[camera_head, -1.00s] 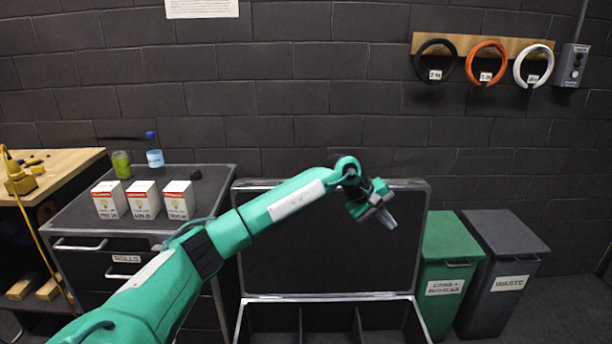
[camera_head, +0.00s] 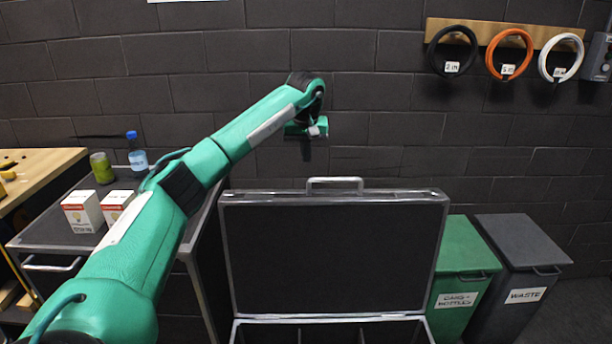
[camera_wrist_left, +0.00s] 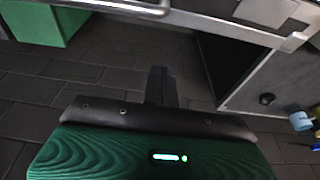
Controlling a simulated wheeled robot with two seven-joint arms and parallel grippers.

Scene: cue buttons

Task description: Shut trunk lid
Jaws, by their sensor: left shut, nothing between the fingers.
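The trunk (camera_head: 330,320) is a black case with metal edging and dividers inside, cut off at the bottom of the head view. Its lid (camera_head: 330,260) stands open, roughly upright, with a metal handle (camera_head: 335,183) on its top edge. My left gripper (camera_head: 306,148) is above the lid's top edge, left of the handle, pointing down and empty. In the left wrist view, my left gripper's fingers (camera_wrist_left: 160,86) are together over the floor, apart from the lid edge (camera_wrist_left: 225,27) and the handle (camera_wrist_left: 135,6). My right gripper is out of view.
A drawer cart (camera_head: 50,238) with boxes (camera_head: 83,211), a blue-capped bottle (camera_head: 137,156) and a green jar (camera_head: 102,167) stands left of the trunk. A green bin (camera_head: 462,245) and a grey waste bin (camera_head: 520,243) stand on the right. A brick wall (camera_head: 390,100) is behind.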

